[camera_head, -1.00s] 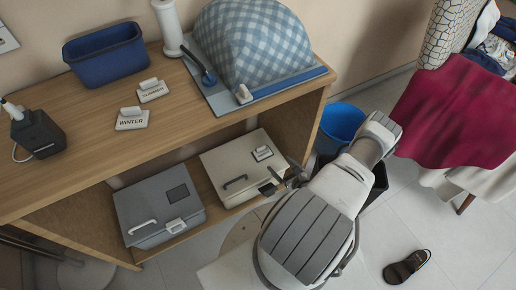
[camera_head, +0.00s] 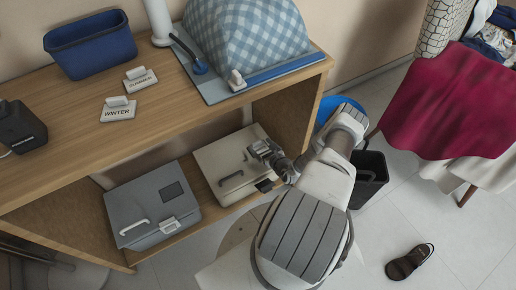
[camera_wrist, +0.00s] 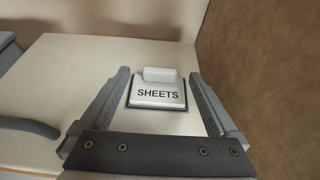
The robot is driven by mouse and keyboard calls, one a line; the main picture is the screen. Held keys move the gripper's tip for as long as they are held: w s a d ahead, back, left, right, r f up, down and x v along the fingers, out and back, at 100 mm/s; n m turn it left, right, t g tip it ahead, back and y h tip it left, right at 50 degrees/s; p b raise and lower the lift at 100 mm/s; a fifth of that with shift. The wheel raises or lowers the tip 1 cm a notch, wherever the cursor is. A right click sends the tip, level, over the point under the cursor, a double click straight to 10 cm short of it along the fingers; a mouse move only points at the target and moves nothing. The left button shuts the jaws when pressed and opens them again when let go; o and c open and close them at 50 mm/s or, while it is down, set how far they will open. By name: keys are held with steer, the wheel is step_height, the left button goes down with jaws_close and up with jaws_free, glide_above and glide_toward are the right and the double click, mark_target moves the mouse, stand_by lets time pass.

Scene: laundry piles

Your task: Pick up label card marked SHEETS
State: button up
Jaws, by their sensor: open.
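The label card marked SHEETS (camera_wrist: 157,95) lies on the white lidded box (camera_wrist: 90,70) in the wrist view. It is a small white block with a raised grip on a dark base. My gripper (camera_wrist: 158,80) is open, with one finger on each side of the card and a gap to both. In the head view my gripper (camera_head: 262,150) is over the right part of the white box (camera_head: 226,168) on the lower shelf and hides the card there. I cannot tell the fingers' exact height above the lid.
A grey box (camera_head: 150,208) stands left of the white one. The wooden shelf top (camera_head: 190,100) overhangs both, with a side panel (camera_head: 290,105) to the right. Cards marked SUMMER (camera_head: 140,80) and WINTER (camera_head: 118,109) lie on top. A black bin (camera_head: 371,175) stands right of my arm.

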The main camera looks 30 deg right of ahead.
mark_target(258, 143)
steer(key=b+x, duration=0.1)
steer(key=x, duration=0.1)
steer(key=b+x, duration=0.1)
steer(key=shift+w+f, duration=0.2)
steer(key=shift+f, duration=0.35)
steer(key=shift+w, duration=0.4)
steer(key=c, duration=1.4)
steer(key=shift+r, duration=0.15)
